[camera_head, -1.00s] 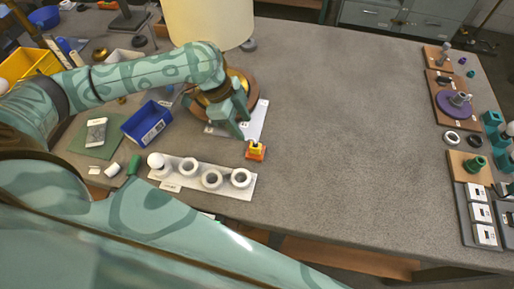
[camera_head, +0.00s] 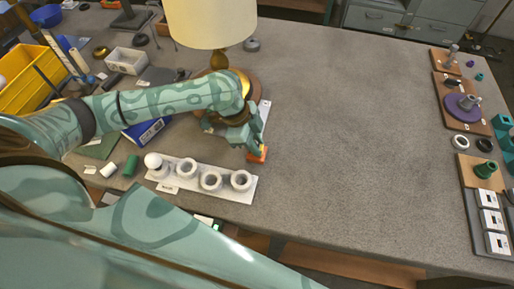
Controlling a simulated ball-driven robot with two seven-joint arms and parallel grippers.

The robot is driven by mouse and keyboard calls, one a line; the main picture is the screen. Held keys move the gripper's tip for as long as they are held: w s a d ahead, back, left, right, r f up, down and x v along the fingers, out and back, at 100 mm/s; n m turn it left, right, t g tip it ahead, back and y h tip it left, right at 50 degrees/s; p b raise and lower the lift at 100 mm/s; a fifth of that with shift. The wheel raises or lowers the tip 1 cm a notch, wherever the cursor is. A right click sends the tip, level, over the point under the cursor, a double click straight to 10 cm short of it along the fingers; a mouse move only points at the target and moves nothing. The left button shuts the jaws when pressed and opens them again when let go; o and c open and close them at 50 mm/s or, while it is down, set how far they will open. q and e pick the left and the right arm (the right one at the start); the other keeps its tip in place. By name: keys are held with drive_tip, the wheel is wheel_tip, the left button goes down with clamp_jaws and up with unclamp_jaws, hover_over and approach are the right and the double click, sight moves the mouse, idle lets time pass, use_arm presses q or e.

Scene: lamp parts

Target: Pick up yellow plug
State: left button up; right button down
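My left gripper (camera_head: 254,147) points down at the small orange block (camera_head: 257,156) near the middle of the table, just behind the white strip. The fingers are right at the block and cover most of it. The yellow plug, seen on this block a second ago, is now largely hidden by the fingers. I cannot tell whether they touch it or have closed on it. My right gripper is not in view.
A white strip with several round sockets (camera_head: 212,196) lies in front. The lamp with its cream shade (camera_head: 210,22) stands behind my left arm. The table's middle right is clear.

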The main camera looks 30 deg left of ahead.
use_arm(q)
clamp_jaws()
